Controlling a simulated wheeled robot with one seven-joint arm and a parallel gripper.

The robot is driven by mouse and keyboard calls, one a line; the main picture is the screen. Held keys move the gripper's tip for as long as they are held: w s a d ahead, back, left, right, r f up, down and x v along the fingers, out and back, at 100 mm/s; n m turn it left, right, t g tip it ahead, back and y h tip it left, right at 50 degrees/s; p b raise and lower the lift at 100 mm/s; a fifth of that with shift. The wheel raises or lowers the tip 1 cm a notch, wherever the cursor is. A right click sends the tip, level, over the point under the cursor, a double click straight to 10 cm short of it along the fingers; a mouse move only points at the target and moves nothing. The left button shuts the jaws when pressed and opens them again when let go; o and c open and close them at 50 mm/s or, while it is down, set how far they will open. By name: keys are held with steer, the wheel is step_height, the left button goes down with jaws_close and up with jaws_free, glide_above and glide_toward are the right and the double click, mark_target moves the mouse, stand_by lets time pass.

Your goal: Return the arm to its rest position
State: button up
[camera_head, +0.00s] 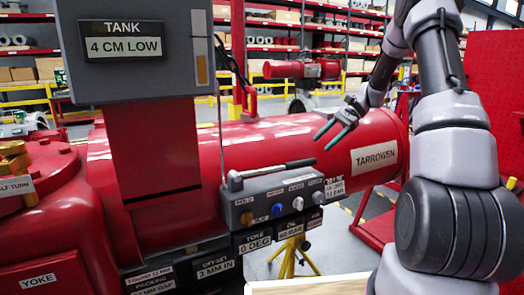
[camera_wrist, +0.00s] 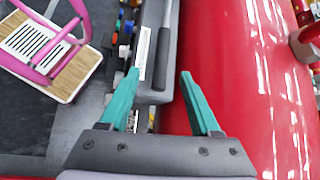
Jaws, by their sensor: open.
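My gripper (camera_head: 338,133) is open and empty, with two green fingers spread apart. In the head view it is in front of the red TARROWEN cylinder (camera_head: 290,150), at the end of my grey arm. In the wrist view my gripper (camera_wrist: 158,85) shows its fingers over the grey control box (camera_wrist: 165,60), beside the red cylinder (camera_wrist: 240,80). The control box (camera_head: 270,200) carries a lever handle (camera_head: 275,168) and several knobs, including a blue one (camera_head: 277,209). I cannot tell the exact gap between the fingers and the box.
A grey TANK panel (camera_head: 130,50) stands on a red post (camera_head: 150,150) at left. A red YOKE housing (camera_head: 50,230) is at lower left. In the wrist view, a pink-framed stool or cart (camera_wrist: 45,45) stands on the dark floor. Shelves (camera_head: 290,30) line the back.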

steer(key=s+a+r+n+t+h, duration=0.2)
steer(key=s+r, duration=0.4)
steer(key=r, duration=0.1)
steer(key=s+a+r+n+t+h, duration=0.1)
steer(key=s+a+r+n+h, duration=0.15)
steer(key=s+r, duration=0.45)
steer(key=s+r+n+t+h, duration=0.3)
steer(key=s+t, duration=0.3)
steer(key=s, duration=1)
steer(key=shift+s+d+r, duration=0.15)
steer(key=shift+s+r, duration=0.1)
steer(key=shift+r, duration=0.45)
steer(key=m+g, duration=0.4)
steer(key=m, duration=0.5)
glide_above(303, 161)
steer(key=s+d, duration=0.1)
steer(key=s, duration=0.2)
step_height(303, 161, down, 15)
steer(key=shift+h, duration=0.45)
steer(key=x, duration=1)
steer(key=shift+w+d+f, duration=0.1)
steer(key=shift+w+f, duration=0.05)
steer(key=shift+f, duration=0.2)
